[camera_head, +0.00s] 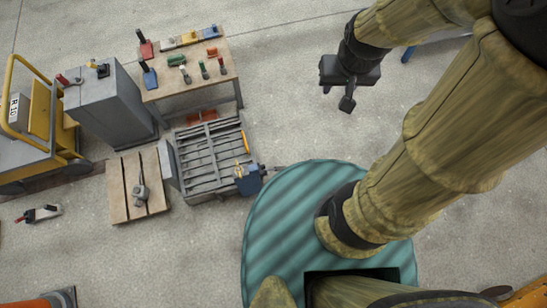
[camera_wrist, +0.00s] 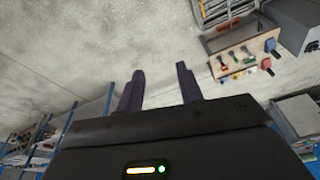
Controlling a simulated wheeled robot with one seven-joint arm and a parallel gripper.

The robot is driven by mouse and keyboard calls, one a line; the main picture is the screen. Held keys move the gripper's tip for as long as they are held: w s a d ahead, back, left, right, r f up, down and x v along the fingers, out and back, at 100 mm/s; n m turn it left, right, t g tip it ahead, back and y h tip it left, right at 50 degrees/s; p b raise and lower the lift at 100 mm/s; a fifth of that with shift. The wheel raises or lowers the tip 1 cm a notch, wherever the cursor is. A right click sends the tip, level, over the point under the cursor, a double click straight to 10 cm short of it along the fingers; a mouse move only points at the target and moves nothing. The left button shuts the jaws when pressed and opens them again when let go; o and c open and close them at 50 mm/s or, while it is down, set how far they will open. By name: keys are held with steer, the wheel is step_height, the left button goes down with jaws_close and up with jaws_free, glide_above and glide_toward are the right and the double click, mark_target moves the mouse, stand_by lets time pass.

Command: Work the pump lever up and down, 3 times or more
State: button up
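My gripper (camera_head: 337,95) is held out at the upper middle of the head view, apart from everything around it. In the wrist view its two fingers (camera_wrist: 159,80) stand apart with nothing between them. I cannot tell for certain which thing is the pump. A small grey device with a thin upright part (camera_head: 140,194) stands on a wooden pallet (camera_head: 118,204). A blue block (camera_head: 248,182) with a short dark bar is at the right end of the slatted grey mould (camera_head: 208,160). A dark and white tool with a red end (camera_head: 39,214) lies on the floor at left.
A workbench (camera_head: 205,88) with several coloured tools stands at the back. A grey cabinet (camera_head: 115,105) and a yellow-framed cart (camera_head: 38,118) are left of it. Concrete floor is clear between the bench and my gripper. The wrist view shows the bench (camera_wrist: 232,38) at upper right.

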mark_target(277, 168)
steer(key=shift+s, duration=0.1)
steer(key=shift+o, duration=0.6)
steer(key=w+a+f+m+g+y+b, duration=0.1)
steer(key=w+a+f+m+g+b, duration=0.1)
steer(key=f+b, duration=0.9)
steer(key=w+a+f+m+g+y+b, duration=0.1)
steer(key=w+f+m+b, duration=0.4)
steer(key=f, duration=2.4)
steer(key=w+a+f+m+g+y+b, duration=0.1)
steer(key=w+a+f+m+g+b, duration=0.2)
steer(key=f+b, duration=1.6)
steer(key=w+a+f+m, duration=0.1)
steer(key=m, duration=0.3)
steer(key=shift+a, duration=0.25)
steer(key=shift+f, duration=0.1)
steer(key=b+x, duration=0.2)
steer(key=x, duration=0.3)
steer(key=b+x, duration=0.2)
steer(key=x, duration=0.4)
steer(key=b+x, duration=0.3)
steer(key=x, duration=0.3)
steer(key=shift+a, duration=0.45)
